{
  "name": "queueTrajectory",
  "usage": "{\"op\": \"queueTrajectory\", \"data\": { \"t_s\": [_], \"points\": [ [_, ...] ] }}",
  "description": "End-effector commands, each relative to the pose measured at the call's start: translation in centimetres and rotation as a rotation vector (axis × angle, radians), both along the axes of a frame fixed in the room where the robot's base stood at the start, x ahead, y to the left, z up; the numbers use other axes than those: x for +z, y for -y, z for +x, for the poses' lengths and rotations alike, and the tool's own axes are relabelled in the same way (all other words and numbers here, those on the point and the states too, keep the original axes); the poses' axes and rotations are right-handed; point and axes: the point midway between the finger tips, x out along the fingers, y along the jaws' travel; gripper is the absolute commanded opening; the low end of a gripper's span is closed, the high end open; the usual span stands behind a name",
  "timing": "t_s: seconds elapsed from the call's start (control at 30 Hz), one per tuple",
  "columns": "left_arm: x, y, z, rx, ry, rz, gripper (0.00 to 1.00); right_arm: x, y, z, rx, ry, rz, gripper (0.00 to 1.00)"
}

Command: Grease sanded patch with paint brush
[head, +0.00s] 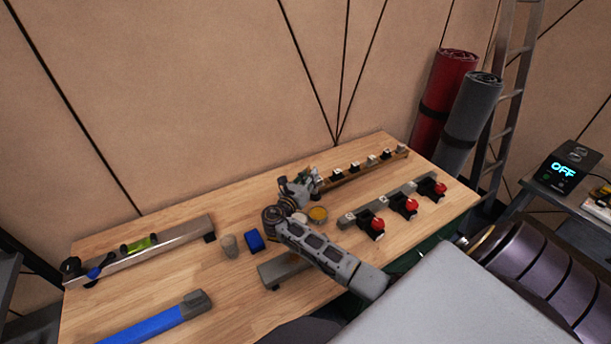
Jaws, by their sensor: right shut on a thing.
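My right gripper (303,186) is over the middle of the wooden table, its arm coming in from the lower right. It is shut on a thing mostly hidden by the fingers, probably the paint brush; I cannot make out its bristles. A small round tin with yellow contents (318,213) stands just below the gripper in the picture, apparently apart from it. A grey metal bar (280,270) lies partly under my right forearm; I cannot make out a sanded patch on it. My left gripper is not in view.
On the wooden table (190,270) are a blue block (254,240), a grey cup (229,246), a metal rail with tools (150,250), a blue bar (155,322), red-knobbed clamps (404,206) and a wooden rack (362,172). Rolled mats (446,95) stand behind the right end.

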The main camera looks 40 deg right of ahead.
Motion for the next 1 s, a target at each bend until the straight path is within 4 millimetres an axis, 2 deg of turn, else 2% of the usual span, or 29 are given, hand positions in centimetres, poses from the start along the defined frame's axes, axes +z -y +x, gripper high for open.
{"op": "queueTrajectory", "data": {
  "t_s": [0.53, 1.0],
  "points": [
    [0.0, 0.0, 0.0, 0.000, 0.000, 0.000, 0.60, 0.6, 1.0, -2.2, -0.110, -0.048, -0.025, 0.00],
    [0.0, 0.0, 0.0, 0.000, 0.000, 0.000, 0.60, 0.6, 1.0, -2.3, -0.113, -0.077, -0.040, 0.00]
  ]
}}
